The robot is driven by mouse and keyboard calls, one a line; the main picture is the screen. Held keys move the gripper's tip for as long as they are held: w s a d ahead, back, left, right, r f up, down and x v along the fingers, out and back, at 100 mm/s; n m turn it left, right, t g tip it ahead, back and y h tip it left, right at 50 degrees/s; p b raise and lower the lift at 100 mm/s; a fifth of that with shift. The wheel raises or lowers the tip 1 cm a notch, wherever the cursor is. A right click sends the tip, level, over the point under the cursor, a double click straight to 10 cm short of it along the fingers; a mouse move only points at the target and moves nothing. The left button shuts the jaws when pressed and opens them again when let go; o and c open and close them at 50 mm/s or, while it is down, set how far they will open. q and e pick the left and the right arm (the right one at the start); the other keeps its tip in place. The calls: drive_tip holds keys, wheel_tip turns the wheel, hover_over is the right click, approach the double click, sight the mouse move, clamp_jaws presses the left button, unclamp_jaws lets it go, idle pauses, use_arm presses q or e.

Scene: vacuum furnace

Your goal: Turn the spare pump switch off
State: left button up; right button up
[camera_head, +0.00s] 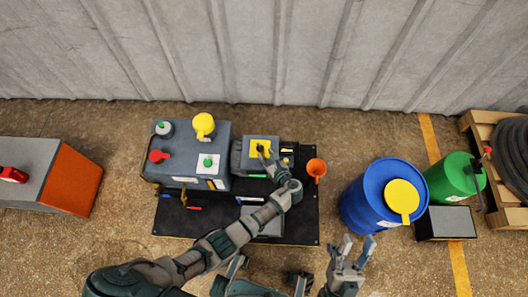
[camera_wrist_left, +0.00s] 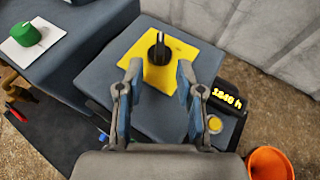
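The pump switch is a black rotary knob (camera_wrist_left: 159,50) on a yellow plate (camera_wrist_left: 140,53), on top of a grey box (camera_wrist_left: 160,112). In the head view the yellow plate (camera_head: 253,149) sits on the smaller grey box, and my left gripper partly covers the knob. My left gripper (camera_wrist_left: 158,75) is open in the wrist view, with its two fingers apart on either side of and just short of the knob. In the head view my left gripper (camera_head: 266,158) reaches over that box. My right gripper (camera_head: 348,254) is open and empty at the lower right, away from the box.
A larger grey box (camera_head: 217,160) with a green knob (camera_head: 207,162), red knob (camera_head: 157,156) and yellow cap (camera_head: 204,124) stands to the left. An orange funnel (camera_head: 316,169) and blue barrel (camera_head: 365,198) stand to the right. A display (camera_wrist_left: 228,99) sits beside the switch.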

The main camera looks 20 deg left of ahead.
use_arm(q)
drive_tip(key=v, duration=0.8)
drive_tip(key=shift+s+d, duration=0.25)
drive_tip(key=shift+d, duration=0.05)
drive_tip(key=shift+f, duration=0.1)
